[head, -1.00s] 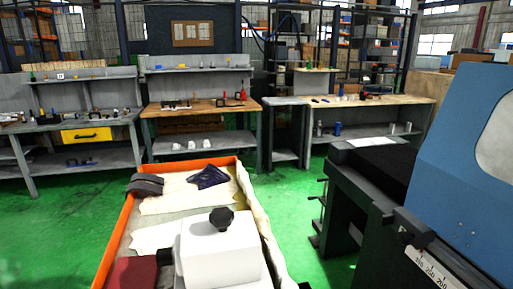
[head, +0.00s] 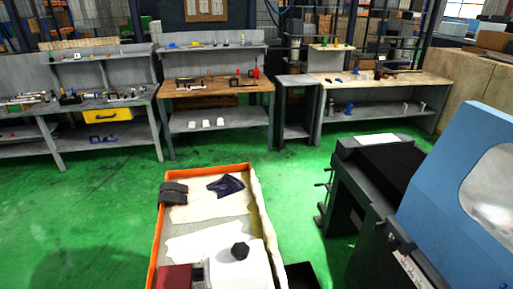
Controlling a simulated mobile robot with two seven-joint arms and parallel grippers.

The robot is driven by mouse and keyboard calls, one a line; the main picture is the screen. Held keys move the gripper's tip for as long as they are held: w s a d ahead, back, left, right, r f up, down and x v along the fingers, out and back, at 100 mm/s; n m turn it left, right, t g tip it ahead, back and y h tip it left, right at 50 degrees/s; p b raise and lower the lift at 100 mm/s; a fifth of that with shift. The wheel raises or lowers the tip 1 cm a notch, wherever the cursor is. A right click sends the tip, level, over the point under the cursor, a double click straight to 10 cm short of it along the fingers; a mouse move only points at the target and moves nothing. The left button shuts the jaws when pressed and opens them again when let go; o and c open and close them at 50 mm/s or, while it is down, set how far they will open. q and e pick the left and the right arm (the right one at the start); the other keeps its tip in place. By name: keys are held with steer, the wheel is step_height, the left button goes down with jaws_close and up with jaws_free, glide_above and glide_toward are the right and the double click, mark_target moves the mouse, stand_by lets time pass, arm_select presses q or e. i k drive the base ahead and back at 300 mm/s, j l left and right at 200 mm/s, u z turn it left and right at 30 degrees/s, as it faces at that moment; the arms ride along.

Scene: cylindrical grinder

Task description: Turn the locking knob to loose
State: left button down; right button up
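A black lobed knob (head: 240,251) sits on top of a white block-shaped housing (head: 224,268) at the bottom middle of the head view. The housing stands at the near end of an orange-rimmed tray (head: 206,168) lined with pale cloth. I cannot tell from this view whether the knob is tight or loose. Neither of my grippers shows.
A dark red block (head: 174,279) lies left of the housing. A dark cloth (head: 226,186) and a dark grey roll (head: 173,193) lie in the tray's far end. A blue machine (head: 446,190) stands at right. Workbenches (head: 215,88) line the back; green floor lies between.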

mark_target(240, 251)
steer(key=i+j+z, duration=0.3)
steer(key=j, duration=0.65)
steer(key=j+z, duration=0.3)
steer(key=j, duration=0.65)
steer(key=i+j+z, duration=0.1)
steer(key=j+z, duration=0.2)
steer(key=j, duration=0.7)
